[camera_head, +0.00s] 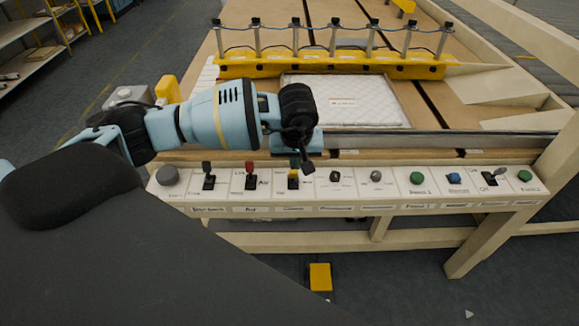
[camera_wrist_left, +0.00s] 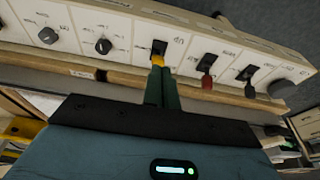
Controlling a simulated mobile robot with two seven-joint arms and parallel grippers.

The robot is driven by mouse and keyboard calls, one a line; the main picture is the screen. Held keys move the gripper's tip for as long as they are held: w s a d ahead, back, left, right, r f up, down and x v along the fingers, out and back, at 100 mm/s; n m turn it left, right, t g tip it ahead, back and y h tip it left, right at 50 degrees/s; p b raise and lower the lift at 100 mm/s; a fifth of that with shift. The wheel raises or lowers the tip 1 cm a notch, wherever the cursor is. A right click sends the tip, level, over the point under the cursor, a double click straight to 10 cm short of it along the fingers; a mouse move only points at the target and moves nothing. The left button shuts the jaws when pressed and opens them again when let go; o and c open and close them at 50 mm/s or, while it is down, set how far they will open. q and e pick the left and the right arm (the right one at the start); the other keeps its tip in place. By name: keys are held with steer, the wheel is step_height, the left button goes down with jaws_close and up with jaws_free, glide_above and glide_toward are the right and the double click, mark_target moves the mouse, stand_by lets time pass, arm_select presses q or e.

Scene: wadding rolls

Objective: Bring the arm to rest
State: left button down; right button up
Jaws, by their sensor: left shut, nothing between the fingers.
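My left arm comes in from the left in the head view and reaches over the control panel (camera_head: 400,190). My left gripper (camera_head: 307,170) points down at the panel, above the yellow-handled lever (camera_head: 293,181). In the left wrist view the shut fingers (camera_wrist_left: 162,80) of my left gripper overlap the yellow lever tip (camera_wrist_left: 158,60); I cannot tell whether they touch it. No object shows between the fingers. My right gripper is in neither view.
A red lever (camera_head: 251,176) and a black lever (camera_head: 207,178) stand to the left on the panel, knobs and green buttons (camera_head: 416,178) to the right. Behind lies a white quilted pad (camera_head: 345,100) below a yellow bar (camera_head: 330,66). A yellow block (camera_head: 320,277) is on the floor.

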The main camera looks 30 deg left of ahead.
arm_select(q)
steer(key=shift+r, duration=0.25)
steer(key=shift+w+a, duration=0.1)
